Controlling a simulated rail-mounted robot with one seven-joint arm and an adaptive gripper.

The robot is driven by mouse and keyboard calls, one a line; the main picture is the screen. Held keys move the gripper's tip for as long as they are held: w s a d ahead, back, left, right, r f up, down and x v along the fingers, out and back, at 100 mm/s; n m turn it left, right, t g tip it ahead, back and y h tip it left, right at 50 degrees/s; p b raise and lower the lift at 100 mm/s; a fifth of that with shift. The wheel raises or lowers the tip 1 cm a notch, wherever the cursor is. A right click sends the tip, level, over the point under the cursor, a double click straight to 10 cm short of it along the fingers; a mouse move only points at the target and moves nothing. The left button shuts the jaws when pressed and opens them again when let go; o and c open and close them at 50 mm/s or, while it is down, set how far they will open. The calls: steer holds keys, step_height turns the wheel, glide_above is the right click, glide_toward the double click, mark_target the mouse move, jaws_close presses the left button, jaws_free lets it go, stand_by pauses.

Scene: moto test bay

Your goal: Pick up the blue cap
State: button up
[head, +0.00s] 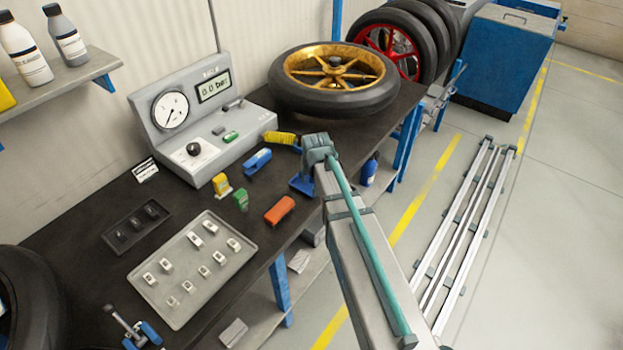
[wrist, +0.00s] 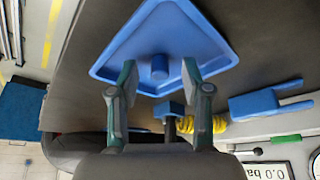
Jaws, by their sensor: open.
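In the wrist view the blue cap (wrist: 160,66) is a small upright blue cylinder in a blue tray (wrist: 108,52) with raised edges. My gripper (wrist: 160,72) is open and empty, its two fingers apart on either side of the cap in the picture. How high the fingertips are above the tray I cannot tell. In the head view my gripper (head: 318,152) is over the bench's right edge, and only a corner of the blue tray (head: 301,185) shows beside it. The cap is hidden there behind my arm.
A blue block (head: 257,160), a yellow coiled item (head: 281,138) and an orange block (head: 280,210) lie nearby. The gold-rimmed wheel (head: 335,90) lies behind. The gauge box (head: 190,120) and grey parts tray (head: 188,312) are to the left.

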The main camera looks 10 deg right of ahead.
steer(key=c, duration=0.8)
steer(key=shift+r, duration=0.15)
